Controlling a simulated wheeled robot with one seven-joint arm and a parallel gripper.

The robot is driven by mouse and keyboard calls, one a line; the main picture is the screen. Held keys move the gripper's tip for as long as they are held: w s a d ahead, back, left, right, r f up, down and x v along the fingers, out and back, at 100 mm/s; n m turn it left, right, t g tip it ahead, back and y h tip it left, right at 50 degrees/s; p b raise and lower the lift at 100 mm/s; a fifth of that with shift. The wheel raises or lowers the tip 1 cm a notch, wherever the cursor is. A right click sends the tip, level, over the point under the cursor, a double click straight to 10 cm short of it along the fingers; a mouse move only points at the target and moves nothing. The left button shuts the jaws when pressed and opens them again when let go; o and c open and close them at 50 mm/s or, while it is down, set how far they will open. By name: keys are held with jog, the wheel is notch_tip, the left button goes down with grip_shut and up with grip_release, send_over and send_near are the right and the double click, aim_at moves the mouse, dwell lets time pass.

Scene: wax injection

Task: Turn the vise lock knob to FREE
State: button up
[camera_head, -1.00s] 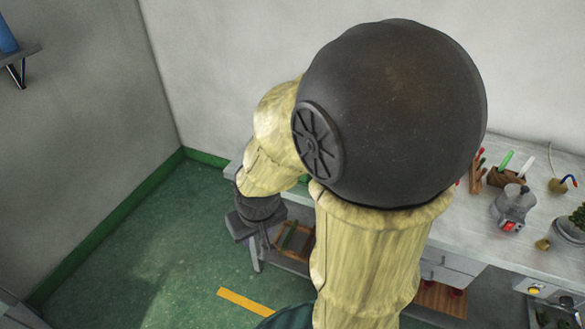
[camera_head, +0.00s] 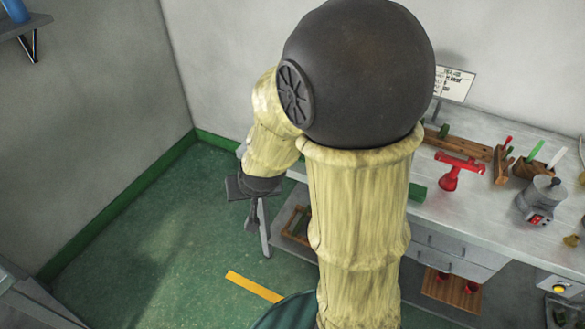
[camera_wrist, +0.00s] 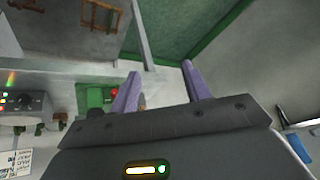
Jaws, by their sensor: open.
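A green part (camera_head: 417,192) shows at the bench's front edge beside my arm, mostly hidden. No FREE marking is readable.
The bench (camera_head: 480,215) runs along the back wall. On it are a red T-shaped stand (camera_head: 459,170), a grey pot (camera_head: 541,202), and wooden holders (camera_head: 532,170). A sign (camera_head: 454,84) stands behind. Open green floor (camera_head: 175,235) lies at left.

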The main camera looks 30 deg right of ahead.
jog(key=w+f+m+t+h+b, duration=0.45)
jog(key=w+f+b, duration=0.25)
jog(key=w+f, duration=0.25)
jog(key=s+d+f+m+h+b, duration=0.1)
jog(key=d+f+m+h+b, duration=0.3)
jog(key=h+b, duration=0.5)
jog(key=shift+d+f+m+h, duration=0.3)
jog(key=shift+d+m+h, duration=0.5)
jog(key=shift+m, duration=0.35)
jog(key=x, duration=1.7)
jog(key=shift+d, duration=0.15)
